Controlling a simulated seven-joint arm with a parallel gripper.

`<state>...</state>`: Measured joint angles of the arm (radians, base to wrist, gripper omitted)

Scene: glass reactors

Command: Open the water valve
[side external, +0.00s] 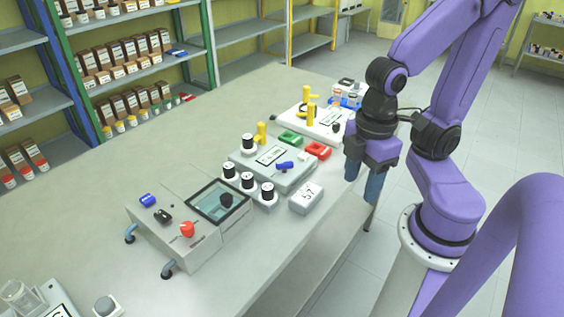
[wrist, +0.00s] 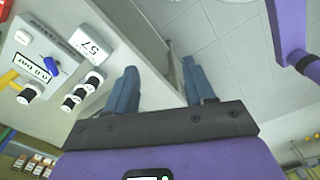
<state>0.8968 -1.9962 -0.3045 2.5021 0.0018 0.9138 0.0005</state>
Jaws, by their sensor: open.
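Two blue handles could be the water valve; I cannot tell which. One blue handle (side external: 285,165) sits on the grey box with a display at the middle of the bench, and the wrist view shows a blue handle (wrist: 52,66) at its upper left. Another blue handle (side external: 148,200) is on the low grey unit at the front left, beside a black and a red one. My gripper (side external: 363,180) points down past the bench's right edge, well apart from both handles. Its blue-grey fingers (wrist: 160,68) are spread, with nothing between them.
A white box marked 57 (side external: 306,198) and several black-and-white knobs (side external: 248,181) stand near the middle handle. Yellow upright handles (side external: 309,110), a green part (side external: 290,139) and a red part (side external: 318,150) are behind. The front right bench surface (side external: 255,262) is clear.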

